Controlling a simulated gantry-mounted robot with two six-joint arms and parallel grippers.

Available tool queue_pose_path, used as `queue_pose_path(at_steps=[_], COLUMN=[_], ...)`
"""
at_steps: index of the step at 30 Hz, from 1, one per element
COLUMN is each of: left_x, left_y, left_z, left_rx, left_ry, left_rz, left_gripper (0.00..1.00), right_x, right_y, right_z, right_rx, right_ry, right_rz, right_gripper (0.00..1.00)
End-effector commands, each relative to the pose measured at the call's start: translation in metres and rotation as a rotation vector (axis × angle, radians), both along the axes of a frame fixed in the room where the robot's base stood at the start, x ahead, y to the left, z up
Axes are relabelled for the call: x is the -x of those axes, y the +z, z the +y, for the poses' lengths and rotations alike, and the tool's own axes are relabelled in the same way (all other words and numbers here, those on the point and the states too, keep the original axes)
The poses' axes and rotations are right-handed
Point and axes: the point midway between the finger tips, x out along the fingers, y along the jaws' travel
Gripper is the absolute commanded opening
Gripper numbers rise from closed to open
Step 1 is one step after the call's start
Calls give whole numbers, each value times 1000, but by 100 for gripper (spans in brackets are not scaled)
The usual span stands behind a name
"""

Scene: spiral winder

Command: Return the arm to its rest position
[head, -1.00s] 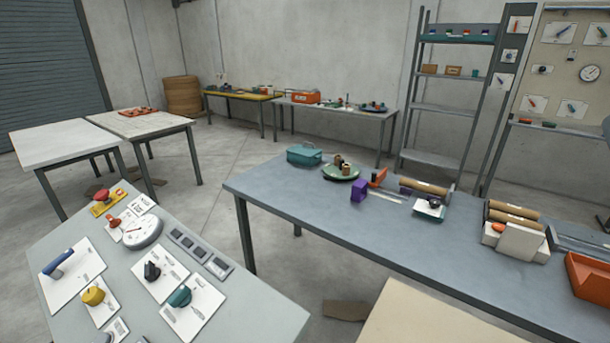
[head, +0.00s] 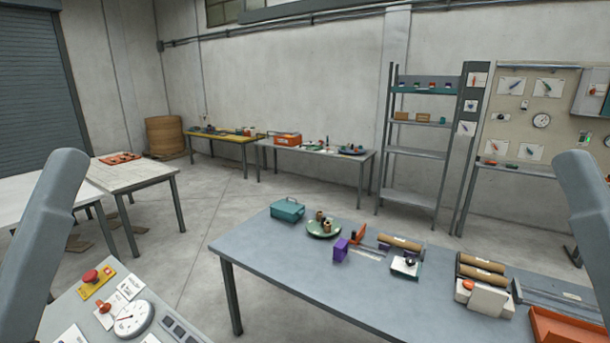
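My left arm shows as a grey link at the left edge of the head view, over the near control table. My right arm shows as a grey link at the right edge, in front of the tool board. Both links stand steeply and touch nothing that I can see. Neither gripper is in the picture, so I cannot see the fingers or whether they hold anything.
The blue-grey table (head: 290,282) carries a teal box (head: 287,209), a green round tray (head: 324,233), a purple block (head: 340,249), cardboard rolls (head: 401,243) and an orange bin (head: 566,328). The control table has a red button (head: 91,276) and a dial (head: 133,319). Floor between tables is clear.

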Motion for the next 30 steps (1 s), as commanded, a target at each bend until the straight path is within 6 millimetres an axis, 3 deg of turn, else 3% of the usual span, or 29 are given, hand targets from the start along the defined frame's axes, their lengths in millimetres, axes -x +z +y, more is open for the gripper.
queue_pose_path(at_steps=[1,3,9,12,15,30], left_x=[0,0,0,0,0,0], left_y=[54,89,173,195,202,198], left_z=[0,0,0,0,0,0], left_rx=[-1,0,-1,-1,-1,-1], left_ry=[1,1,2,2,2,2], left_rz=[0,0,0,0,1,0], left_gripper=[86,86,86,86,86,86], right_x=[0,0,0,0,0,0], right_y=[54,89,173,195,202,198], right_z=[0,0,0,0,0,0], right_rx=[0,0,0,0,0,0], right_ry=[0,0,0,0,0,0], right_rz=[0,0,0,0,0,1], right_gripper=[55,55,55,55,55,55])
